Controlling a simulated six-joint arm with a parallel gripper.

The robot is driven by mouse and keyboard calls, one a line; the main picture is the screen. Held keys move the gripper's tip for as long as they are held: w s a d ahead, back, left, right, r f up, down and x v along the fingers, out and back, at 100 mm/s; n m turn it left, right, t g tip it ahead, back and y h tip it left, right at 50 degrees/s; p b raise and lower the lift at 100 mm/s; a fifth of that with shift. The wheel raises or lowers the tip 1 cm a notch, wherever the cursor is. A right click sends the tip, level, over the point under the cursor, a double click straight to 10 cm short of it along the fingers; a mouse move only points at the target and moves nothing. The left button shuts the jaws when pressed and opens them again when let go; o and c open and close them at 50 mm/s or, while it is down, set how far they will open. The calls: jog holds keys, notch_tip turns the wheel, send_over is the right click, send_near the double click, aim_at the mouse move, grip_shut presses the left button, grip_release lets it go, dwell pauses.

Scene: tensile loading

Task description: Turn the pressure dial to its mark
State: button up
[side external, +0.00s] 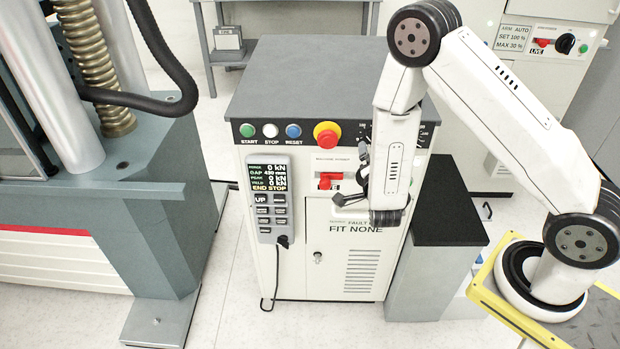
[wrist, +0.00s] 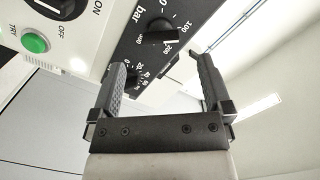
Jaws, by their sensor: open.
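My gripper (wrist: 157,62) is open and empty, one finger either side below the dial. A second black knob with a smaller scale is partly hidden behind the left finger. In the side view my gripper (side external: 350,178) is in front of the cabinet, and my arm hides most of the dial panel.
The cabinet (side external: 262,200) carries a red mushroom button (side external: 327,134), a red switch (side external: 329,180) and a handset with a screen (side external: 268,178). In the wrist view a green button (wrist: 35,42) sits at the left. A dark-topped block (side external: 448,215) stands right of the cabinet.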

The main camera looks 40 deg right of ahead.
jog(key=shift+s+d+h, duration=0.1)
jog(key=shift+s+h, duration=0.1)
jog(key=shift+h, duration=0.2)
jog(key=shift+d, duration=0.1)
jog(key=shift+x, duration=3.8)
jog(key=shift+w, duration=0.1)
jog(key=c, duration=1.2)
